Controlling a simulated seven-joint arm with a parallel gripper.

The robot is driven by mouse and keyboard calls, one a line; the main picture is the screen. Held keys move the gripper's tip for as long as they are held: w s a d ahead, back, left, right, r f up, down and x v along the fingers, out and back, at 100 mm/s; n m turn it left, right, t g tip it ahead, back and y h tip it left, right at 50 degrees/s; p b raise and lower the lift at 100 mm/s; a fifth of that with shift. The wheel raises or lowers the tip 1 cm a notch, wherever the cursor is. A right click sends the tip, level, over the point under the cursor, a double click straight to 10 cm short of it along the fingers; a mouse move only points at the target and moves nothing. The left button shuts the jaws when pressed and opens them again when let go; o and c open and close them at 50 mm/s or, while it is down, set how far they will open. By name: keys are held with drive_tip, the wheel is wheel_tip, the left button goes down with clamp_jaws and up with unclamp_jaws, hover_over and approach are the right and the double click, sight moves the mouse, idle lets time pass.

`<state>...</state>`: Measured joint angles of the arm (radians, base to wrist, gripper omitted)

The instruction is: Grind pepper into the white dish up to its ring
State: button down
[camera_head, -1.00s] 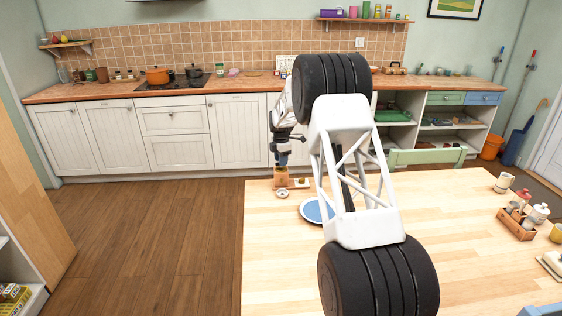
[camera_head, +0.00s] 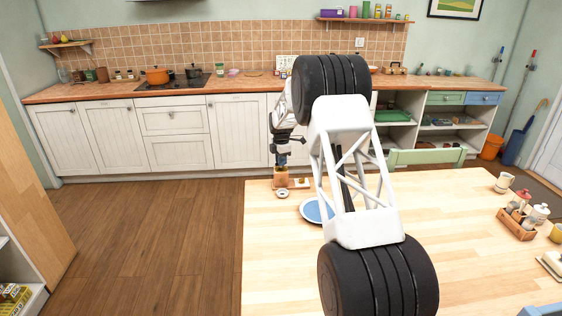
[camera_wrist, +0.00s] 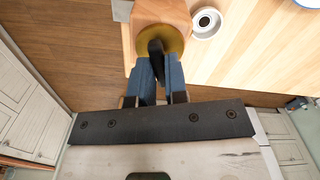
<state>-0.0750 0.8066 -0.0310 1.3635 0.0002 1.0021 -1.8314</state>
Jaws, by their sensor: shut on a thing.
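A wooden mill (camera_head: 281,183) stands near the table's far left corner. In the wrist view, the wooden body (camera_wrist: 170,9) carries a round brass-coloured top (camera_wrist: 174,40). My gripper (camera_head: 282,161) is over the mill. In the wrist view, my gripper's blue fingers (camera_wrist: 160,72) are shut on a dark upright handle (camera_wrist: 156,48) above the brass top. The fingers hide part of the handle. The small white dish (camera_head: 283,194) sits on the table just in front of the mill. In the wrist view, the dish (camera_wrist: 206,23) shows a dark centre; its ring and fill level are too small to tell.
A blue plate with a pale rim (camera_head: 313,211) lies right of the dish, partly behind my arm. A wooden caddy (camera_head: 517,223) with lidded pots and a cup (camera_head: 504,182) stand at the table's right. The table's left front is clear.

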drive_tip(key=shift+m, duration=0.3)
drive_tip(key=shift+m, duration=1.2)
drive_tip(key=m, duration=1.2)
drive_tip(key=shift+m, duration=0.3)
drive_tip(key=m, duration=0.3)
drive_tip(key=shift+m, duration=0.3)
drive_tip(key=m, duration=0.8)
drive_tip(key=shift+m, duration=2.3)
